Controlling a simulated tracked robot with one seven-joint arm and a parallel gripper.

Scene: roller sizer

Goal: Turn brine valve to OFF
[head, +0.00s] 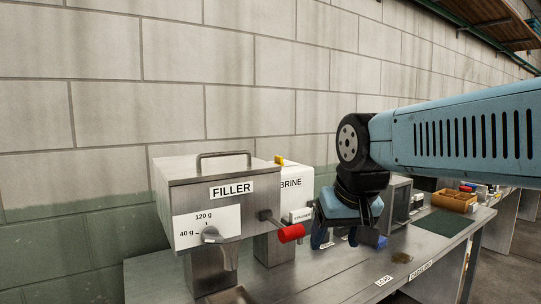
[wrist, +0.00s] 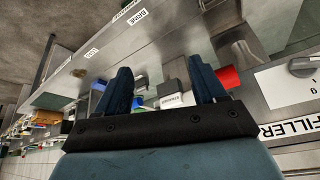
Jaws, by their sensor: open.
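The brine unit is a white box (head: 292,184) labelled BRINE in the head view, partly hidden behind the filler. A small yellow piece (head: 279,160), which may be the brine valve's handle, shows at its top left; its setting cannot be read. My gripper (head: 347,238) is to the right of the brine box, pointing down over the bench and apart from the yellow piece. In the wrist view my gripper (wrist: 162,80) has its two fingers spread, with nothing held between them. The yellow piece is not clearly seen in the wrist view.
The steel filler (head: 190,190) with its dial and red-ended lever (head: 290,233) stands in front of the brine box. A small labelled block (head: 300,215) is between lever and gripper. The steel bench (head: 345,280) is clear in front; a wooden box (head: 455,201) stands farther right.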

